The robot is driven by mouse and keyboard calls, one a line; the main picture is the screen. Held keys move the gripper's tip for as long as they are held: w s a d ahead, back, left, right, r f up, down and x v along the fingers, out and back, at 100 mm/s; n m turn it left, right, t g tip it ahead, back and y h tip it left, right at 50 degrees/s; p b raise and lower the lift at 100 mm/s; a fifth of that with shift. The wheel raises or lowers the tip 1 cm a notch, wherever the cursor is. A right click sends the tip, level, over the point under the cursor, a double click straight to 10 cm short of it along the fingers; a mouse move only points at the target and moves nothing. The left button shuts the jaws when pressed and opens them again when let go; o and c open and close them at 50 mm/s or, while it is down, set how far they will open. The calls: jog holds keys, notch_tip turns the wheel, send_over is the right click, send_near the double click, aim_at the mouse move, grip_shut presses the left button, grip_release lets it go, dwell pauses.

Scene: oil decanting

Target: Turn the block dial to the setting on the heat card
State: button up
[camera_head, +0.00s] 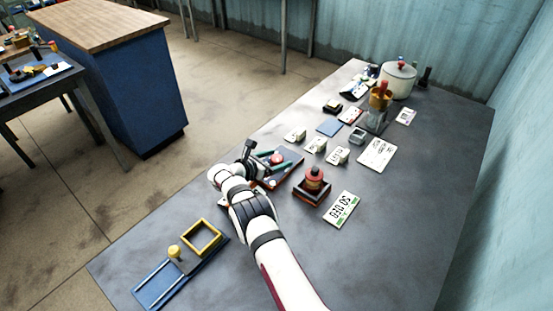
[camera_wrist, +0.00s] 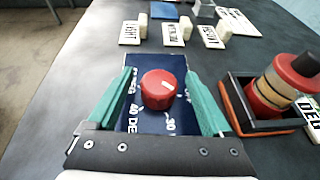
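The dial is a red knob (camera_wrist: 158,88) with a short white mark on the right part of its top. It sits on a dark blue block (camera_wrist: 146,122) with white lettering, including "40 DE" and "30", partly hidden. The knob also shows in the head view (camera_head: 277,158). My gripper (camera_wrist: 160,95) is open, its green fingers apart on either side of the knob, with gaps visible. A white card (camera_head: 341,209) with dark lettering, seemingly "50 DEG", lies on the table; only its edge with "DEG" shows in the wrist view (camera_wrist: 308,108).
A red-and-tan stacked piece with a black top (camera_wrist: 283,82) stands in a dark tray (camera_wrist: 236,100) close right of my gripper. Several labelled white blocks (camera_wrist: 176,31) stand beyond the dial. A blue rack with a yellow frame (camera_head: 201,237) is nearer. Bare table lies at the right.

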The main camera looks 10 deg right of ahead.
jog(key=v, duration=1.5)
jog(key=shift+s+a, duration=0.25)
jog(key=shift+a, duration=0.1)
jog(key=shift+d+r, duration=0.1)
jog(key=d+n+t, duration=0.1)
jog(key=d+r+n+t+y, duration=0.1)
jog(key=d, duration=0.1)
jog(key=shift+s+r, duration=0.1)
jog(key=s+n+y, duration=0.1)
jog(key=s+d+n+t+y, duration=0.1)
jog(key=shift+s+d+f+y, duration=0.25)
jog(key=shift+f+y, duration=0.05)
jog(key=shift+f, duration=0.1)
jog(key=shift+s+d+f+n+t, duration=0.15)
jog(key=shift+s+f+n+t, duration=0.05)
jog(key=shift+f+n+t, duration=0.1)
jog(key=shift+y, duration=0.3)
jog(key=x, duration=1.5)
jog(key=shift+d+f, duration=0.15)
